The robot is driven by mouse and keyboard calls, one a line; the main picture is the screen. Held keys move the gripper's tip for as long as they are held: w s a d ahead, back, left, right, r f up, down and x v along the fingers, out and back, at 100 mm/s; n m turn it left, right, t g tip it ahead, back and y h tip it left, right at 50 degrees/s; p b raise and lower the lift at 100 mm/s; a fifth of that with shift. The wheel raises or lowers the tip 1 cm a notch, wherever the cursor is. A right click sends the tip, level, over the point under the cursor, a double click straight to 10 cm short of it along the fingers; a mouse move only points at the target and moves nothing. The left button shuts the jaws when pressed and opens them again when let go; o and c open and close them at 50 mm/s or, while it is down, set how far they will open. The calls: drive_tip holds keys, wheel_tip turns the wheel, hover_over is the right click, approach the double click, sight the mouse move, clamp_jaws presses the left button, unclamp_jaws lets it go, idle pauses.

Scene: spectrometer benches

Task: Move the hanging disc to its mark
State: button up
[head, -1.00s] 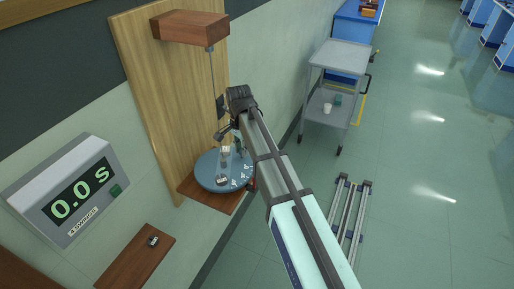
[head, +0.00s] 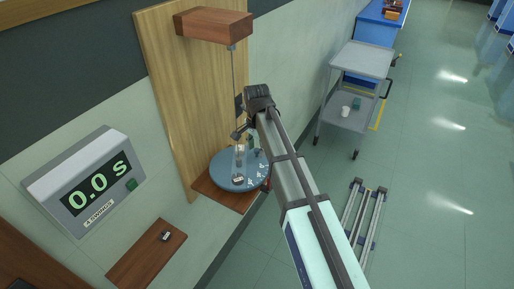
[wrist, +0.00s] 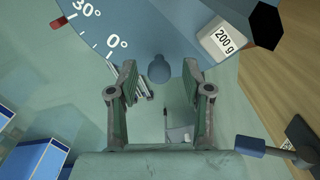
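The blue-grey disc (head: 222,177) hangs on a thin wire (head: 232,75) in front of a wooden board. In the wrist view the disc (wrist: 150,25) fills the top, with white scale lines, "0°" and "30°". A red mark (wrist: 57,23) sits at the rim near "30°". A block marked "200 g" (wrist: 222,40) lies on the disc; it also shows in the head view (head: 238,180). My gripper (wrist: 159,72) is open, its fingers either side of a small rounded blue-grey tab (wrist: 159,69) at the disc's rim. Contact cannot be told. My arm hides the gripper in the head view.
A timer (head: 90,180) reads "0.0 s". A brown block (head: 213,22) carries the wire. A grey trolley (head: 362,60) and a floor rack (head: 365,220) stand to the right; open floor lies beyond.

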drive_tip(key=shift+r, duration=0.15)
wheel_tip(320, 180, up, 12)
idle(0.6)
idle(0.4)
